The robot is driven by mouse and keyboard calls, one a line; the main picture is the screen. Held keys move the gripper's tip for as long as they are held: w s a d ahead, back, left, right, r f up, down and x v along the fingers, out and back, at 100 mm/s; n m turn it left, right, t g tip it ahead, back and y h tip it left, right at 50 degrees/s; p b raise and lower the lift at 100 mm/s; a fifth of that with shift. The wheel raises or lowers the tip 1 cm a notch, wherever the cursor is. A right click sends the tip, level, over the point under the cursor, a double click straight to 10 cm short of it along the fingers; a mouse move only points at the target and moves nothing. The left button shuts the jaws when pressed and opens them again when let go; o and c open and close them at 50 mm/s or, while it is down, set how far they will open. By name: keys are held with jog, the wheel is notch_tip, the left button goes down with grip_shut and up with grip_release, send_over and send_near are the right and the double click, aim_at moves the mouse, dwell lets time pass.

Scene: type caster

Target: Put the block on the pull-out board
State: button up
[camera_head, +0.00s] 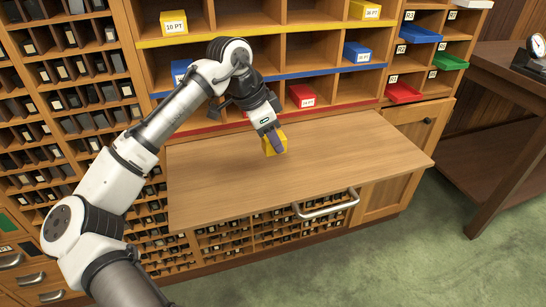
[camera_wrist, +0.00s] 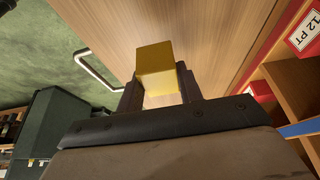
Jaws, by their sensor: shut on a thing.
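A yellow block (camera_head: 274,143) is held in my gripper (camera_head: 270,138) over the pull-out board (camera_head: 350,155), toward its back middle. The wrist view shows the block (camera_wrist: 156,62) between the two dark fingers (camera_wrist: 158,95), which are shut on it. The board is a flat light-wood surface, pulled out from the cabinet, with a metal handle (camera_head: 326,205) on its front. The board (camera_wrist: 215,30) also fills the upper part of the wrist view. The block is close to the board, but I cannot tell whether it touches it.
Cubbies behind the board hold labelled blocks, including a red one (camera_head: 302,96), a blue one (camera_head: 357,52) and a yellow one (camera_head: 173,22). Coloured trays (camera_head: 403,92) sit at the right. A dark table (camera_head: 510,80) stands further right. The board's top looks otherwise clear.

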jog(key=shift+f, duration=2.75)
jog(key=o, duration=1)
jog(key=v, duration=1.2)
jog(key=shift+p, duration=0.4)
jog(key=shift+r, duration=0.1)
